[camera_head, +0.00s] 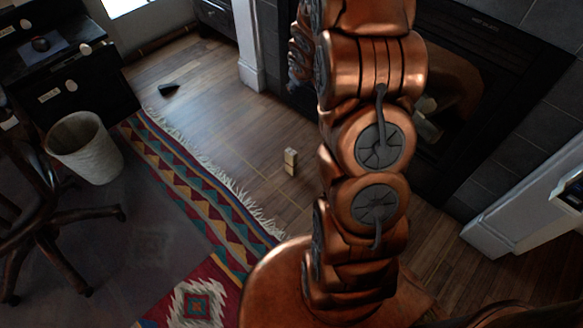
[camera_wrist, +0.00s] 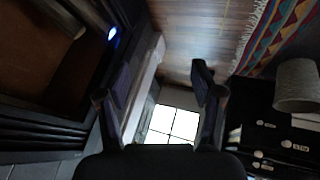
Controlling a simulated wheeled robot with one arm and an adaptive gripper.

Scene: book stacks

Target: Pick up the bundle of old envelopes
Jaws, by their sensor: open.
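A small beige block-like item (camera_head: 290,161), which looks like the bundle of old envelopes, is on the wood floor left of my arm in the head view. It has a darker band or shadow on it and is too small to make out in detail. I cannot pick it out in the wrist view. My gripper (camera_wrist: 162,78) is open and empty in the wrist view, pointing across the room toward a window. In the head view I cannot make out its fingers. My gripper is apart from the bundle.
A fringed patterned rug (camera_head: 190,165) lies left of the bundle. A pale waste basket (camera_head: 85,147), an office chair (camera_head: 45,215) and a dark desk (camera_head: 75,80) stand at the left. A small dark object (camera_head: 168,88) lies on the floor. A dark fireplace (camera_head: 500,75) is behind my arm.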

